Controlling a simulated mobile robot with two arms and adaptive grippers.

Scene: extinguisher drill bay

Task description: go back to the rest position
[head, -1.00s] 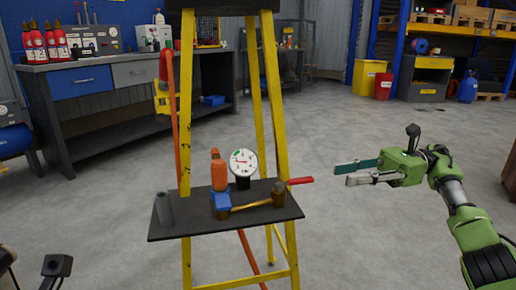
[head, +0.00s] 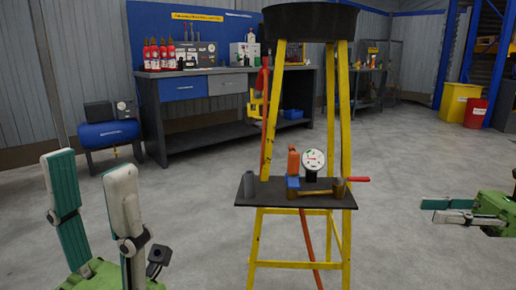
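My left gripper (head: 92,198) points upward at the lower left, its two fingers wide apart with nothing between them. My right gripper (head: 448,211) is at the right edge and points left. Its two fingers lie close together in this view with a thin gap, and I see nothing held; how far apart they are is hard to judge. Both grippers are clear of the yellow stand (head: 256,236), which is between them and further away.
The stand's dark shelf (head: 268,200) holds a grey cylinder (head: 249,184), an orange bottle (head: 293,161), a gauge (head: 313,160) and a hammer (head: 318,193). A workbench (head: 157,119) with red extinguishers (head: 154,54) stands behind, beside a blue tank (head: 108,133). Open floor surrounds the stand.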

